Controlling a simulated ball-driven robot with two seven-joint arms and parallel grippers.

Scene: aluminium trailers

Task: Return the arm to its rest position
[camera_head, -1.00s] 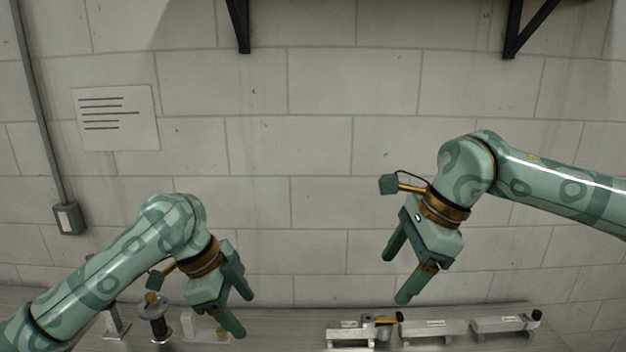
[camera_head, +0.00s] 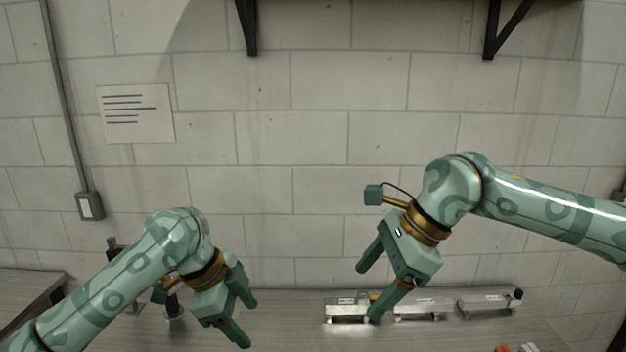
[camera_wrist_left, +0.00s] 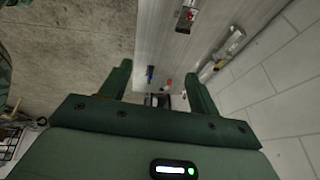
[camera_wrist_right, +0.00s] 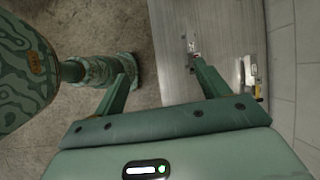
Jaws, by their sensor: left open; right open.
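My left gripper (camera_head: 241,311) is open and empty, pointing down and to the right over the left part of the bench in the head view. Its two spread fingers also show in the left wrist view (camera_wrist_left: 156,80), with nothing between them. My right gripper (camera_head: 370,291) is open and empty, higher up, pointing down and to the left. In the head view its fingers overlap the row of metal trailers. In the right wrist view its fingers (camera_wrist_right: 160,82) stand wide apart, with the floor and bench edge beyond.
Aluminium trailers stand in a row on the bench (camera_head: 285,325): a left one (camera_head: 347,313), a middle one (camera_head: 420,310) and a right one (camera_head: 490,304). A dark spool-like object (camera_head: 174,304) is partly hidden behind my left arm. Orange items (camera_head: 503,348) lie at the bottom right. A block wall stands behind.

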